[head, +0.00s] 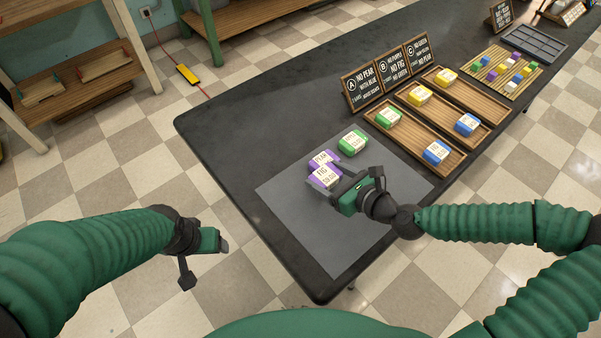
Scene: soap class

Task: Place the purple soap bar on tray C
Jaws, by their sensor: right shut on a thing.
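Two purple soap bars lie side by side on the grey mat (335,245): one reads PEAR (320,159) and the nearer one reads FIG (321,178). My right gripper (331,184) is shut on the FIG bar, at its right end; I cannot tell whether the bar is lifted. Tray C (483,103) is the farthest of three wooden trays, with one yellow bar (446,77) at its far end and its near part bare. My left gripper (207,263) is open and empty, off the table's left edge above the floor.
A green bar (352,142) lies just beyond the purple ones. Tray A (413,134) holds a green and a blue bar; tray B (443,108) holds a yellow and a blue bar. Chalkboard signs (394,67) stand behind the trays. A board of small coloured blocks (490,72) lies farther right.

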